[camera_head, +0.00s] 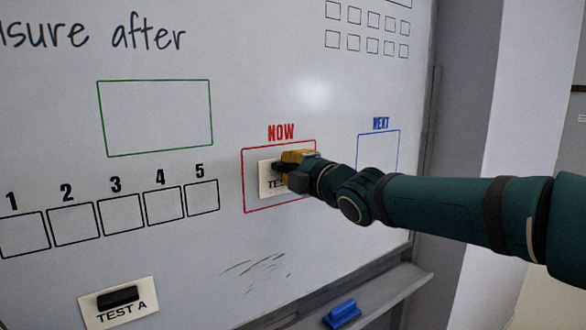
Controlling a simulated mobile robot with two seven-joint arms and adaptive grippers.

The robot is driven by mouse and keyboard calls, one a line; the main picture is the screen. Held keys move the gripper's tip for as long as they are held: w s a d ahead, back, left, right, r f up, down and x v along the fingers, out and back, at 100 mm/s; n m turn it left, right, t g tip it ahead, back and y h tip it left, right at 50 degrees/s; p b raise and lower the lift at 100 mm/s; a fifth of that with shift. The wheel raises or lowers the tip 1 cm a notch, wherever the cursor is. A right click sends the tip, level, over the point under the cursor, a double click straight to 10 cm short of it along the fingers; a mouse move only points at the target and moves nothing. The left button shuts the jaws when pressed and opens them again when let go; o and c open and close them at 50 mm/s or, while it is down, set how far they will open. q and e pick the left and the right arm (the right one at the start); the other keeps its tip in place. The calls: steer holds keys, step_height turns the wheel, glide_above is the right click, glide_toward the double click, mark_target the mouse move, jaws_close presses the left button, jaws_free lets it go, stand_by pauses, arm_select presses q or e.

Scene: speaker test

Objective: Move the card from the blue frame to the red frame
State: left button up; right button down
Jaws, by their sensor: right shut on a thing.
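A white card (267,184) with dark lettering lies inside the red frame (245,199) under the word NOW on the whiteboard. My right gripper (285,166) is shut on the card, in front of the board, and hides much of the card and part of the frame's right side. Whether the card touches the board cannot be told. The blue frame (378,131) under the word NEXT is to the right; its visible part is empty, and my right arm covers its lower part. My left gripper is not in view.
A second card (119,312) marked TEST A, with a black handle, is on the board at lower left. A blue object (342,313) lies on the ledge (400,284) below. A green frame (155,118) and numbered boxes (73,222) are drawn at left.

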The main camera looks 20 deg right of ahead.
steer(key=shift+w+a, duration=0.1)
steer(key=shift+w, duration=0.15)
stand_by(0.4)
steer(key=c, duration=0.5)
jaws_free()
steer(key=shift+v, duration=1.65)
steer(key=shift+p+v, duration=0.3)
steer(key=shift+v, duration=1.55)
